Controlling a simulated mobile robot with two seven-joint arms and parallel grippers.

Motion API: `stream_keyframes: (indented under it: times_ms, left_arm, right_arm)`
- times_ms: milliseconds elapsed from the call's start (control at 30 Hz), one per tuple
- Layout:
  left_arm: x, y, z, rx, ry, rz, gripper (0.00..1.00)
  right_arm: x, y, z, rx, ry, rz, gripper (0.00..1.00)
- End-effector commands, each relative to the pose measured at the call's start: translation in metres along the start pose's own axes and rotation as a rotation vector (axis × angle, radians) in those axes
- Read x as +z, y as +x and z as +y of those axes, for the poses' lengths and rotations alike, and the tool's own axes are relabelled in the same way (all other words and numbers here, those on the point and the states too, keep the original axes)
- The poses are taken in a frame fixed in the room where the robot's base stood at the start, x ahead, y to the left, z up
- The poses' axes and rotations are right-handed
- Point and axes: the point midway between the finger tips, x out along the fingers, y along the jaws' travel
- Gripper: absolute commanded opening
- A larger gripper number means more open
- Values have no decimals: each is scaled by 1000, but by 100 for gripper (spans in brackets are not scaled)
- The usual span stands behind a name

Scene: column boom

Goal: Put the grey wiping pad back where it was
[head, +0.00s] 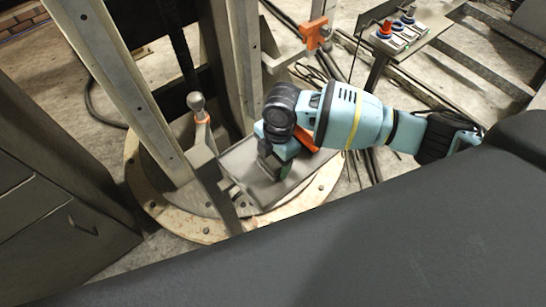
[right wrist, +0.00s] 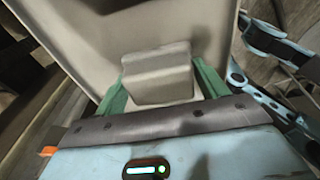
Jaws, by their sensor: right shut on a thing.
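The grey wiping pad (right wrist: 157,78) is a pale grey block between the green fingers of my right gripper (right wrist: 158,88) in the right wrist view. The gripper is shut on it. Beneath lies a shallow grey tray (right wrist: 85,32) with raised edges; I cannot tell whether the pad touches its floor. In the head view, my right gripper (head: 274,172) points down over the same tray (head: 248,152), and the pad is mostly hidden by the gripper. My left gripper is not in view.
Upright metal posts (head: 118,75) stand left of the tray, with a ball-topped lever (head: 197,103) between. An orange clamp (head: 316,34) is behind. A small stand (head: 425,30) with coloured knobs is at the back right. A round flange (head: 180,215) lies below.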

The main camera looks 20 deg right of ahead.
Motion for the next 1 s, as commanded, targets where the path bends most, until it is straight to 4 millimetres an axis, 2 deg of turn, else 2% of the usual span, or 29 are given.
stream_keyframes:
  times_ms: [233,267,400,767,867,1000]
  left_arm:
    - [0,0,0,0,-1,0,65]
    - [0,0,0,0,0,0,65]
    - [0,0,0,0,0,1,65]
    - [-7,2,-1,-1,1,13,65]
    - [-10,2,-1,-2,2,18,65]
    - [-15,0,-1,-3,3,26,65]
  right_arm:
    - [0,2,0,1,0,0,54]
    - [0,2,0,1,-1,0,76]
    - [0,1,0,1,-1,0,94]
    - [0,-3,0,2,0,0,94]
    - [0,-14,1,5,-1,0,94]
    - [0,-41,2,7,-2,-1,94]
